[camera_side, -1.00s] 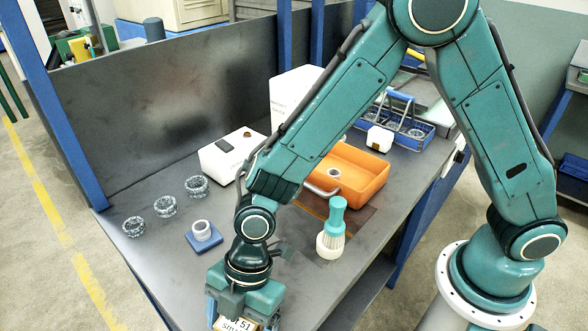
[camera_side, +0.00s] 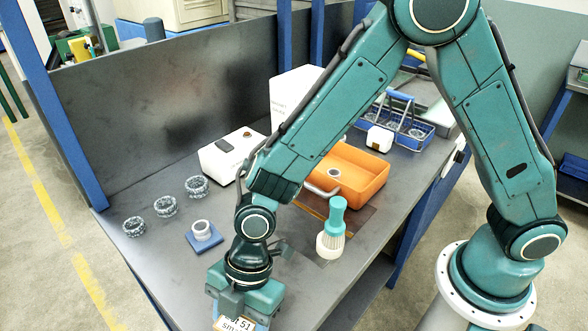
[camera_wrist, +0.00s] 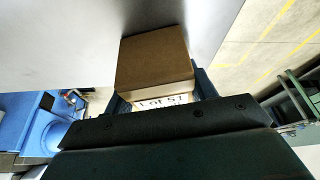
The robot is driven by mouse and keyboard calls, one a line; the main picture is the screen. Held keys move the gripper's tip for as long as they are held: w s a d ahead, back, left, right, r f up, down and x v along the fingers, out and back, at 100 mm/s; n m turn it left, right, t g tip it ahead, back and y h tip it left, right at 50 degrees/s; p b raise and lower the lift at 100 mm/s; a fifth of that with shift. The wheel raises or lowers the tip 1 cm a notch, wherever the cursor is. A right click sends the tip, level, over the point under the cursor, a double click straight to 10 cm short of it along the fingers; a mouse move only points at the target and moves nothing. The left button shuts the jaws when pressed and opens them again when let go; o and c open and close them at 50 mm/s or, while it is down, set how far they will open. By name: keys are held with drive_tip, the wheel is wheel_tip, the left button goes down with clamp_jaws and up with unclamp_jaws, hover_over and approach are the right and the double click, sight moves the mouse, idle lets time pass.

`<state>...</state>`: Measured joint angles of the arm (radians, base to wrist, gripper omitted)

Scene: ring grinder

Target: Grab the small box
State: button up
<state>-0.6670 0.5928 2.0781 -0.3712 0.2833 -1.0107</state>
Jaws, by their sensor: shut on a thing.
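The small box (camera_wrist: 153,62) is brown cardboard with a white label reading "Lot 51" in the wrist view. In the side view its labelled face (camera_side: 236,323) shows at the bottom edge of the picture, partly cut off and partly covered by my gripper. My gripper (camera_side: 240,312) is at the table's front left, pointing down, and is shut on the small box. In the wrist view my gripper's fingers (camera_wrist: 160,92) stand on either side of the box. I cannot tell whether the box touches the table.
A blue block with a grey ring (camera_side: 204,237) and several loose rings (camera_side: 165,206) lie behind my gripper. A teal-handled brush (camera_side: 333,228), an orange tray (camera_side: 350,175) and a white box with a switch (camera_side: 230,155) stand farther back. A dark wall (camera_side: 170,95) bounds the table.

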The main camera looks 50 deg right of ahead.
sight(238, 322)
drive_tip(key=shift+r, duration=0.15)
wheel_tip(238, 322, up, 20)
idle(0.6)
drive_tip(key=shift+f, duration=0.2)
